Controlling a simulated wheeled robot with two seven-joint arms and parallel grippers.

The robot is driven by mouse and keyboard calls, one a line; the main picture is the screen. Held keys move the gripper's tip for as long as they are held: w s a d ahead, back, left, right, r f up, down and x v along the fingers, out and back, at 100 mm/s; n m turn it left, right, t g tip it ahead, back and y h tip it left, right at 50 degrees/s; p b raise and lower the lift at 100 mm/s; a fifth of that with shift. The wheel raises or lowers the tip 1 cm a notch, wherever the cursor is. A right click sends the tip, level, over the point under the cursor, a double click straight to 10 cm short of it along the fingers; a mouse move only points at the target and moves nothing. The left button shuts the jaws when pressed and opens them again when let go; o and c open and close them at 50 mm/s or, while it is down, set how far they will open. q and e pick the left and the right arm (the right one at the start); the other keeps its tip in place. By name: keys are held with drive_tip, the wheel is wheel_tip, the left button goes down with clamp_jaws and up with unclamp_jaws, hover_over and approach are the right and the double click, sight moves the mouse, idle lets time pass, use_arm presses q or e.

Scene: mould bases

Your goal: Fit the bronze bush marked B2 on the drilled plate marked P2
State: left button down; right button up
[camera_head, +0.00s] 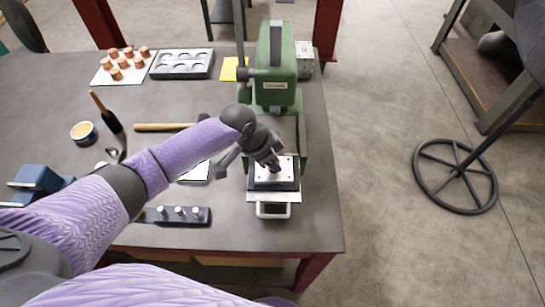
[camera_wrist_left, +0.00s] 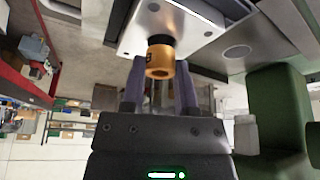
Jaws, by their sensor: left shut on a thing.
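My left gripper (camera_head: 274,166) is over the pale drilled plate (camera_head: 262,176), which lies on a dark block under the green press (camera_head: 276,75). In the left wrist view my left gripper (camera_wrist_left: 160,85) is shut on a bronze bush (camera_wrist_left: 160,68) with part of a dark letter mark showing. The bush's far end meets a dark round area on the drilled plate (camera_wrist_left: 185,25); I cannot tell whether it is in a hole or just against it. The plate's mark is not readable. My right gripper is not in view.
Several copper-coloured bushes (camera_head: 123,73) stand on a white sheet at the back left, beside a grey recessed tray (camera_head: 182,64). A dark rack (camera_head: 180,214) with pale pins is at the front.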

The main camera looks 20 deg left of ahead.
use_arm(q)
drive_tip(key=shift+f+b, duration=0.35)
drive_tip(key=shift+f, duration=0.3)
drive_tip(key=shift+c, duration=1.5)
unclamp_jaws()
drive_tip(key=p+v, duration=0.2)
drive_tip(key=v, duration=0.8)
